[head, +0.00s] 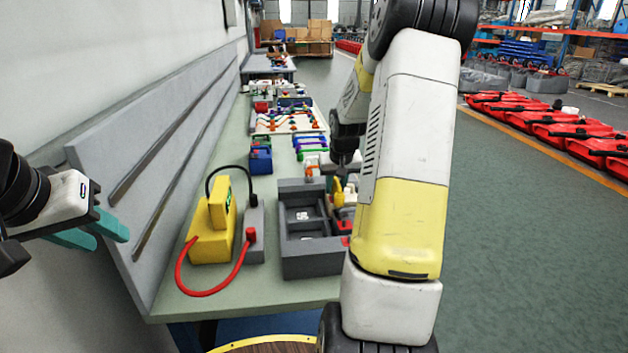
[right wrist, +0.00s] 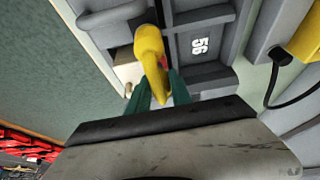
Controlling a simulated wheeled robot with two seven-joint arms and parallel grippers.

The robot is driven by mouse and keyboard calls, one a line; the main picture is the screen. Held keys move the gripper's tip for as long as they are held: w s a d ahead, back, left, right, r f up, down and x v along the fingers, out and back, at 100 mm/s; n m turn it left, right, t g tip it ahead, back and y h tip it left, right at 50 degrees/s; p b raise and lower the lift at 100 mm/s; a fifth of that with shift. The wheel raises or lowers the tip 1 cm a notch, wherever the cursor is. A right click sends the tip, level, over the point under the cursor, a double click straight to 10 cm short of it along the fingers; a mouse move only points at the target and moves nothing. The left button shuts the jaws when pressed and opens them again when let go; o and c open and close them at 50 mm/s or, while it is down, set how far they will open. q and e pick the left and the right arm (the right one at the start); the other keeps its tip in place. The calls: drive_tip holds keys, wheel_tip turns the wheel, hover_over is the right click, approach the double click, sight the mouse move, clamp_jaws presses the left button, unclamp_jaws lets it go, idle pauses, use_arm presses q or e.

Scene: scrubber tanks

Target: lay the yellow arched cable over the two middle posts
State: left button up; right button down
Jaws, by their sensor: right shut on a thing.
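The yellow arched cable (right wrist: 149,45) is between the teal fingers of my right gripper (right wrist: 159,85) in the right wrist view, and the gripper is shut on it. In the head view a yellow piece of it (head: 338,191) shows beside the grey tray, partly hidden by my right arm. The right fingers themselves are hard to make out there. My left gripper (head: 108,238) is at the far left, with its teal fingers apart and empty, away from the bench. I cannot make out the two middle posts; my right arm hides part of that area.
A grey compartment tray (head: 310,268) stands at the bench's near end; it also shows in the right wrist view (right wrist: 205,75), marked 56. Left of it is a yellow meter (head: 210,238) with red and black leads. A blue box (head: 261,160) and coloured cables (head: 311,143) lie farther back.

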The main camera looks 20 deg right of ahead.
drive_tip(key=shift+f, duration=1.05)
drive_tip(key=shift+f, duration=0.1)
drive_tip(key=c, duration=1.1)
unclamp_jaws()
drive_tip(key=o, duration=0.5)
